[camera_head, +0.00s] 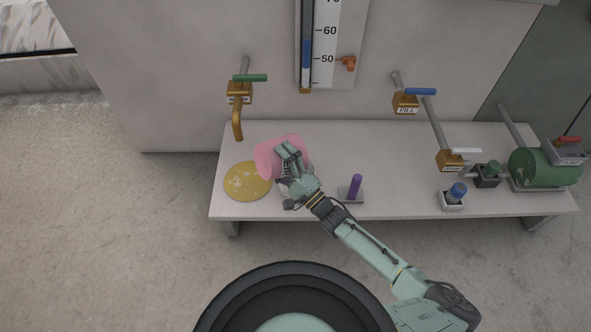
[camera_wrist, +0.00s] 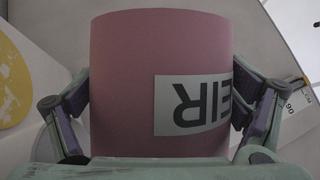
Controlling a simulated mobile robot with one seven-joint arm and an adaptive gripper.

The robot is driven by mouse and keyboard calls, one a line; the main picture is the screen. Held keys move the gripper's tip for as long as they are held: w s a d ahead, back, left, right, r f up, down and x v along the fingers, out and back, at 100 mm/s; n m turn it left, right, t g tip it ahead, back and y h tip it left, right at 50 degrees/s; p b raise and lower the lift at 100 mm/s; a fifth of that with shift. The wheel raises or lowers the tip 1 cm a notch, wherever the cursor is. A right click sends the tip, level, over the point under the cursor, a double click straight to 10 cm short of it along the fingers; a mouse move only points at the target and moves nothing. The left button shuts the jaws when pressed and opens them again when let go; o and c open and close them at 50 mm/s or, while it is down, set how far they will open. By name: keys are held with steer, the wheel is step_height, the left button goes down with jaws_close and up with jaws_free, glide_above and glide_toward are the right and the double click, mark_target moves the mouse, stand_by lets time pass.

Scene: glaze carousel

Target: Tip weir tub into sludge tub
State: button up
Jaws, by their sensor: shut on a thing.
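The weir tub is a pink, round-walled tub (camera_head: 270,154) at the left part of the low bench, partly hidden by my gripper (camera_head: 291,160) in the head view. In the wrist view, the tub (camera_wrist: 140,60) fills the middle, with a white label showing the letters "EIR" upside down. My gripper's fingers are shut on the tub from both sides. I cannot tell how far the tub is tilted or whether it touches the bench, and its contents are hidden. No tub marked sludge can be made out.
A flat yellow disc (camera_head: 243,182) lies on the bench (camera_head: 320,140) left of the tub. A brass spout with green handle (camera_head: 249,78) hangs behind. A purple-handled piece (camera_head: 355,187) stands to the right. More valves and a green drum (camera_head: 540,168) are at the far right.

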mark_target(279, 139)
steer(key=shift+w+d+r+m+t+b, duration=0.15)
steer(key=shift+d+r+m+t+b, duration=0.1)
steer(key=shift+m, duration=0.35)
steer(key=shift+w+d+r+m+t+b, duration=0.1)
steer(key=shift+d+m+t, duration=0.15)
steer(key=shift+m, duration=0.35)
steer(key=shift+w+d+r+m+t+h+b, duration=0.15)
steer(key=shift+d+m+t+h, duration=0.25)
steer(key=shift+m, duration=0.45)
steer(key=shift+w+d+r+m+t+h+b, duration=0.1)
steer(key=shift+w+d+m+t+h+b, duration=0.25)
steer(key=shift+m, duration=0.45)
steer(key=shift+w+d+r+m+t+h+b, duration=0.15)
steer(key=shift+d+m+t+h, duration=0.2)
steer(key=shift+m, duration=0.5)
stand_by(0.4)
stand_by(0.8)
